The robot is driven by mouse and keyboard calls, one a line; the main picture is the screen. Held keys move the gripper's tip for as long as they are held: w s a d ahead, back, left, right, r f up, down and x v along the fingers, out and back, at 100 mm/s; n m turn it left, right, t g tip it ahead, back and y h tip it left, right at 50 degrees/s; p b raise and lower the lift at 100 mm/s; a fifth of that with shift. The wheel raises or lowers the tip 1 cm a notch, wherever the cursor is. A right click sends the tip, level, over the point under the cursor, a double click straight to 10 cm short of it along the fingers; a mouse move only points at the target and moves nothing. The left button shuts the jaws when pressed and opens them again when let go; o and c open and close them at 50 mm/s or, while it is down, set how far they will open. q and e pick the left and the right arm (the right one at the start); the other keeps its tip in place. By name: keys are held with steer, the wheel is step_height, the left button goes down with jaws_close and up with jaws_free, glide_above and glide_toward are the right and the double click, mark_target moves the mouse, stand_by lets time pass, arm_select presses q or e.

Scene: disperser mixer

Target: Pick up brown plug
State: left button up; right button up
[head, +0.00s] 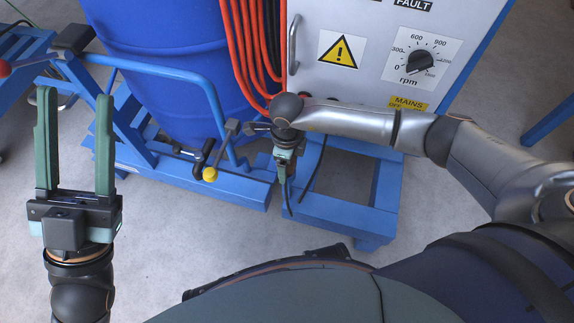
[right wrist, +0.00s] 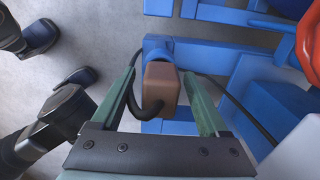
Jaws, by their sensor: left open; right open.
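The brown plug (right wrist: 160,84) shows in the right wrist view as a small box with a dark cable at its near end. A blue cylindrical piece (right wrist: 158,50) is at its far end; I cannot tell whether they are joined. My right gripper (right wrist: 161,67) is open, with one green finger on each side of the plug; contact is not clear. In the head view my right gripper (head: 284,180) points down over the blue frame, and the plug cannot be made out there. My left gripper (head: 75,94) is open and empty at the left.
A blue drum (head: 165,60) stands on a blue frame (head: 330,212) at the back. A grey control cabinet (head: 370,60) with a dial is behind my right arm. Red cables (head: 252,50) hang between them. A yellow-knobbed lever (head: 210,174) is left of my right gripper.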

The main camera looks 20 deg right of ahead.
jaws_close()
stand_by(0.7)
